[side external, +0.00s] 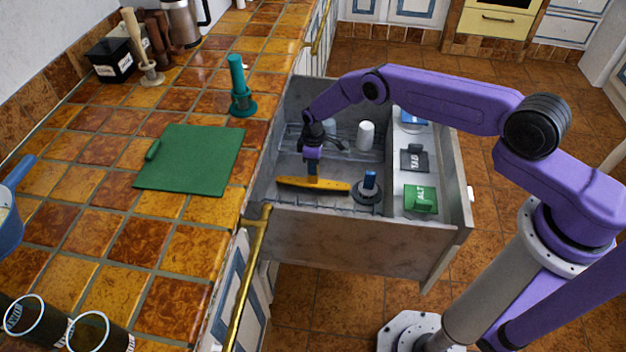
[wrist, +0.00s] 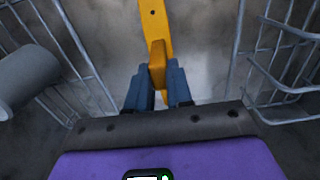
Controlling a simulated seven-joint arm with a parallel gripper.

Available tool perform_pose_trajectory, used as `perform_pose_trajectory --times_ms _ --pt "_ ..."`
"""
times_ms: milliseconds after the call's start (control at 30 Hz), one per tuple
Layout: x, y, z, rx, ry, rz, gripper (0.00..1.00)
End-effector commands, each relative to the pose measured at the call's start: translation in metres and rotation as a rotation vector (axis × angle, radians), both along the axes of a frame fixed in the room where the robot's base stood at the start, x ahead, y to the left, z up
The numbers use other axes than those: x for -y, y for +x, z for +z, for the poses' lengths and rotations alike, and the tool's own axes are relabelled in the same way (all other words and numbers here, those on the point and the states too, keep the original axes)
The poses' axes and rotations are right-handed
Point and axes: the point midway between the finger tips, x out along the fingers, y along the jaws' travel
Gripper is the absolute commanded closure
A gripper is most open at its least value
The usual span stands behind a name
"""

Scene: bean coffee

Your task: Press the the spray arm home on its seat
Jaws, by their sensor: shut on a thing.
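The yellow spray arm (side external: 330,186) lies as a long bar low in the open grey drawer, near its front wall. My gripper (side external: 312,177) reaches down from above and is shut on the middle of it. In the wrist view the blue fingers (wrist: 158,88) close on a raised yellow part of the spray arm (wrist: 156,35). A grey round base with a blue post (side external: 369,187) stands to the right of the spray arm, apart from my gripper. Whether that base is the seat, I cannot tell. The underside of the spray arm is hidden.
Wire racks (wrist: 270,50) flank the spray arm. A white cylinder (side external: 365,135) stands farther back in the drawer. A side strip holds a green ALT box (side external: 420,199) and a dark TAB box (side external: 414,158). The tiled counter (side external: 190,225) lies to the left.

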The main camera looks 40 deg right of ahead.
Motion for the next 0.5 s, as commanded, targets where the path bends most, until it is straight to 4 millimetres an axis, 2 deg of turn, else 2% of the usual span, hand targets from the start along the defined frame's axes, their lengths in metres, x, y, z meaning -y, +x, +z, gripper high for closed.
perform_pose_trajectory --times_ms 267,300,333,367,500 --pt "-0.0001 0.0002 0.0001 0.0 0.0 0.0 1.0" --pt "-0.0001 0.0002 0.0001 0.0 0.0 0.0 0.67" --pt "-0.0001 0.0002 0.0001 0.0 0.0 0.0 0.57" --pt "-0.0001 0.0002 0.0001 0.0 0.0 0.0 0.5" --pt "-0.0001 0.0002 0.0001 0.0 0.0 0.0 0.5"
